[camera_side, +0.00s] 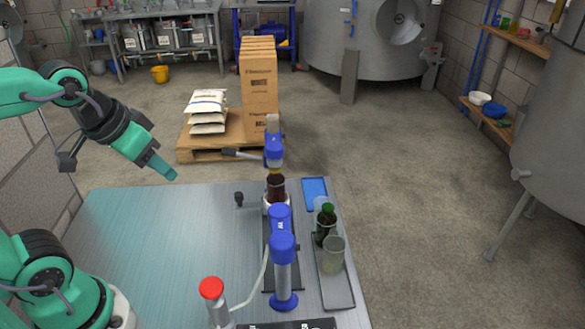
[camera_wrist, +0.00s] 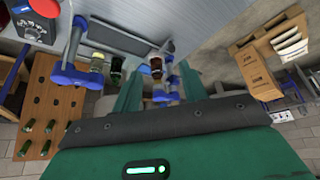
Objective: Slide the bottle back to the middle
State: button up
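A dark brown bottle (camera_side: 276,187) stands upright at the far end of a black strip (camera_side: 268,240) on the steel table (camera_side: 165,235). It is close to a blue-headed lever device (camera_side: 273,150), whose lever points left. A white part is around or under its foot. The bottle (camera_wrist: 156,66) also shows in the wrist view, between my fingers in the picture but well beyond them. My gripper (camera_side: 170,174) is up and to the left of the bottle, apart from it. In the wrist view its two teal fingers (camera_wrist: 162,88) are spread, with nothing held between them.
A blue column (camera_side: 283,265) stands at the strip's near end, with a red-capped post (camera_side: 212,289) to its left. A dark tray (camera_side: 337,285) on the right holds a green bottle (camera_side: 326,225) and a clear vessel (camera_side: 333,254). The table's left part is clear.

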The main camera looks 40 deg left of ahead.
jog(key=n+g, duration=0.5)
jog(key=n, duration=0.5)
send_near(238, 194)
jog(key=shift+s+f, duration=0.1)
jog(key=shift+s, duration=0.05)
jog(key=shift+w+a+f, duration=0.1)
jog(key=shift+w+f, duration=0.15)
jog(key=shift+f, duration=0.1)
jog(key=shift+f, duration=0.15)
jog(key=shift+f, duration=3.75)
grip_shut()
